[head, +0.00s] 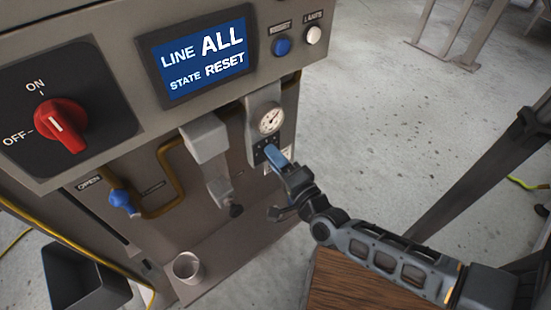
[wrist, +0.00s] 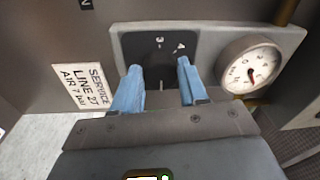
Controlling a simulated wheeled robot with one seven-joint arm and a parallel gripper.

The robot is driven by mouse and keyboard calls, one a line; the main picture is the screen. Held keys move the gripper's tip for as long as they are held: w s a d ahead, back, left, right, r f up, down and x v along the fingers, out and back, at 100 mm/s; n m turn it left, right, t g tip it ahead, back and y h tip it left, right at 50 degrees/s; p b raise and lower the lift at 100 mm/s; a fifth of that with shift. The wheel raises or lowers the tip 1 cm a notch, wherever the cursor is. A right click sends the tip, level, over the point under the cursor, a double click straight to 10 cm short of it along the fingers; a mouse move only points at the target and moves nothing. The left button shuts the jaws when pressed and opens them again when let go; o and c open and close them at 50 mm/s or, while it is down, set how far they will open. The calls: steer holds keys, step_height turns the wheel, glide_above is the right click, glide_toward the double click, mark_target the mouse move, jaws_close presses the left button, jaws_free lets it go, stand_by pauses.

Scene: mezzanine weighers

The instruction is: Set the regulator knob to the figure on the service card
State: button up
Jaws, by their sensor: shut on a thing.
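My gripper (head: 274,153) has its blue fingers at the dark plate under the gauge on the machine's front. In the wrist view my gripper (wrist: 158,74) is shut on the dark regulator knob (wrist: 160,74), which barely stands out from the black plate behind it. Its setting cannot be read. The white service card (wrist: 83,88) is beside the plate and appears to read "SERVICE LINE 27 AIR 7 bar", the last line small. In the head view the card is partly hidden behind my fingers. The round gauge (head: 271,120) shows larger in the wrist view (wrist: 250,68), with a short reddish needle.
A red ON/OFF switch (head: 62,124), a blue screen (head: 199,54) and blue and white buttons are on the machine. A blue valve handle (head: 123,201) is on the yellow pipe. A cup (head: 187,267) stands below, beside a dark bin (head: 85,280).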

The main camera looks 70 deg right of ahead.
steer(key=o, duration=1.1)
steer(key=shift+c, duration=0.2)
steer(key=b+v, duration=0.1)
steer(key=v, duration=0.6)
steer(key=shift+s+a, duration=0.25)
steer(key=shift+s, duration=0.1)
steer(key=s+a+r+n+y, duration=0.3)
steer(key=a+r+n+y, duration=0.3)
steer(key=n, duration=0.6)
steer(key=s+a+r+n+y, duration=0.3)
steer(key=a+r+n+y, duration=0.3)
steer(key=a+n, duration=0.5)
step_height(320, 180, up, 3)
steer(key=shift+f+n+t, duration=0.1)
steer(key=shift+n+t, duration=0.2)
steer(key=shift+n, duration=0.1)
